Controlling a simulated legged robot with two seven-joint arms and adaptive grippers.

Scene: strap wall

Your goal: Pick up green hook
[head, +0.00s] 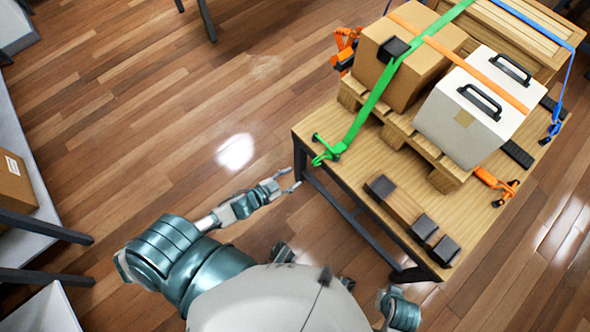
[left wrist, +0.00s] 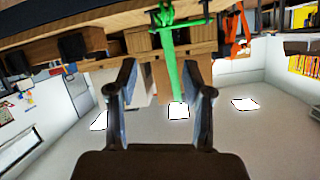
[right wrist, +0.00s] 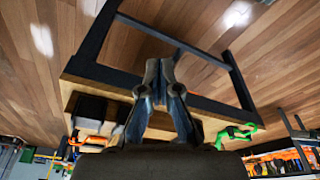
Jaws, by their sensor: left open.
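The green hook (head: 325,150) is at the end of a green strap (head: 378,92), at the table's left corner in the head view. It also shows at the top of the left wrist view (left wrist: 165,15) and at the right of the right wrist view (right wrist: 240,132). My left gripper (head: 291,183) is open and empty, apart from the hook, just off the table corner. Its spread fingers (left wrist: 160,66) have the strap between them in the left wrist view. My right gripper (right wrist: 159,63) is shut with nothing visible in it, by the table frame; the head view does not show it.
The wooden table (head: 318,128) bears a pallet (head: 394,125) with a cardboard box (head: 428,75) and a white case (head: 455,130). An orange hook (head: 505,190) and blue strap (head: 568,75) are at the right. Open floor (head: 150,120) lies left of the table.

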